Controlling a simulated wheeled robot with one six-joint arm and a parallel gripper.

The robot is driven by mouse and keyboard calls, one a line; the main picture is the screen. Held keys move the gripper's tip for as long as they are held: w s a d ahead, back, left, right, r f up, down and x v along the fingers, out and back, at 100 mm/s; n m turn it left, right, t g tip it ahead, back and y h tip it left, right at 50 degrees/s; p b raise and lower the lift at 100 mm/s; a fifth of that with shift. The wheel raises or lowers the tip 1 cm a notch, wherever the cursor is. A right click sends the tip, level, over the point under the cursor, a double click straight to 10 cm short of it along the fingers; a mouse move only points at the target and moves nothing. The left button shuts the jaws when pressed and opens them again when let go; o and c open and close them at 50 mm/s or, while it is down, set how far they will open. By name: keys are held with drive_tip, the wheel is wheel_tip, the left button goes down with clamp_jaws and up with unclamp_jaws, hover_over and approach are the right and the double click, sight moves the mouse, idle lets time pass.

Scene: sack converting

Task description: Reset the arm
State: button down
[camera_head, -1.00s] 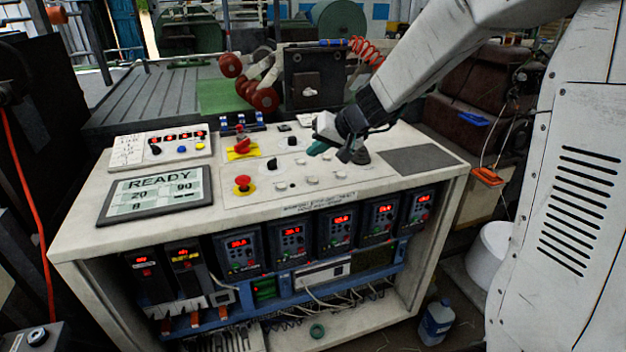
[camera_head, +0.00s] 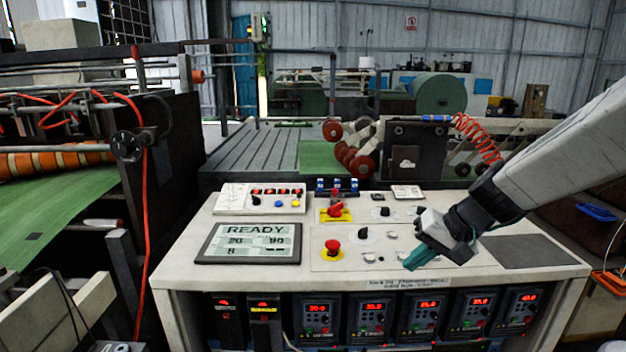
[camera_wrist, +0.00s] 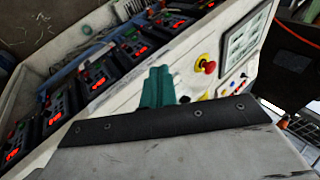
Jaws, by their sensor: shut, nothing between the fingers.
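My gripper (camera_head: 416,256) hangs from the arm coming in at the right of the head view, over the front right part of the white control console (camera_head: 180,262). Its teal fingers are together with nothing between them. In the wrist view the shut fingers (camera_wrist: 157,88) show in front of the console's top edge. The red emergency button (camera_head: 332,246) on its yellow base is to the left of the gripper, apart from it. The gripper hides part of the console's knob panel.
The console top carries a READY display (camera_head: 250,242), a red-and-yellow rotary switch (camera_head: 336,210) and a grey pad (camera_head: 525,251). Several drive units with red digits (camera_head: 374,318) sit below. A machine with green web (camera_head: 60,220) stands at left. Red rollers (camera_head: 360,165) stand behind the console.

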drive_tip(key=s+d+r+n+g+h, duration=0.1)
drive_tip(key=s+d+r+h, duration=0.1)
drive_tip(key=s, duration=1.1)
drive_tip(key=s+d+r+n+h, duration=0.1)
drive_tip(key=s+d+r+h, duration=0.2)
drive_tip(key=s, duration=1)
drive_tip(key=shift+d+r+g+h, duration=0.15)
drive_tip(key=shift+r+g+h, duration=0.25)
drive_tip(key=shift+h, duration=0.2)
idle(0.9)
